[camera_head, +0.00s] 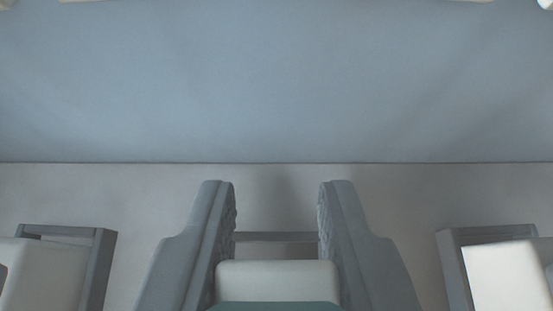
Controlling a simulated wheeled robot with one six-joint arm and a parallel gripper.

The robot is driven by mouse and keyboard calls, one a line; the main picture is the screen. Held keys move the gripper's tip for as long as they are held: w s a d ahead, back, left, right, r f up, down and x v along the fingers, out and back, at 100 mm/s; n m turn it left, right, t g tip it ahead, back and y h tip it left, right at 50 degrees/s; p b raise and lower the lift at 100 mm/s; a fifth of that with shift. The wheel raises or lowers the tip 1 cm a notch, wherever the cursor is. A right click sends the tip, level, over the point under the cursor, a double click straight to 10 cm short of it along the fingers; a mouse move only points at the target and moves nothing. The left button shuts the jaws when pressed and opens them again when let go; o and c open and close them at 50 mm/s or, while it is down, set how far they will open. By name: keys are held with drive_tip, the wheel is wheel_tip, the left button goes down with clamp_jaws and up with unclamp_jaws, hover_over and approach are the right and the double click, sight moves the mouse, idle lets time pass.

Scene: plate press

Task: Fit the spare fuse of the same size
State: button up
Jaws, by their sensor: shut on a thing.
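My gripper (277,192) is at the bottom centre of the camera view, its two grey fingers pointing away from me. It is shut on a cream block with a teal near part, which looks like a fuse (277,282). The fuse sits low between the fingers, and its near end is cut off by the bottom edge. A grey bar (276,237), perhaps the rim of a holder, runs between the fingers just beyond the fuse. I cannot tell whether the fuse is seated in it.
Grey square frames, one at the left (101,268) and one at the right (452,272), each have a cream block in or over them. A pale surface (390,190) lies ahead, then a blue-grey panel (277,85). Small cream pieces show at the top edge.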

drive_tip(key=shift+w+f, duration=0.3)
drive_tip(key=shift+w, duration=0.1)
drive_tip(key=shift+s+f, duration=0.1)
drive_tip(key=shift+f, duration=0.35)
clamp_jaws()
drive_tip(key=shift+f, duration=0.25)
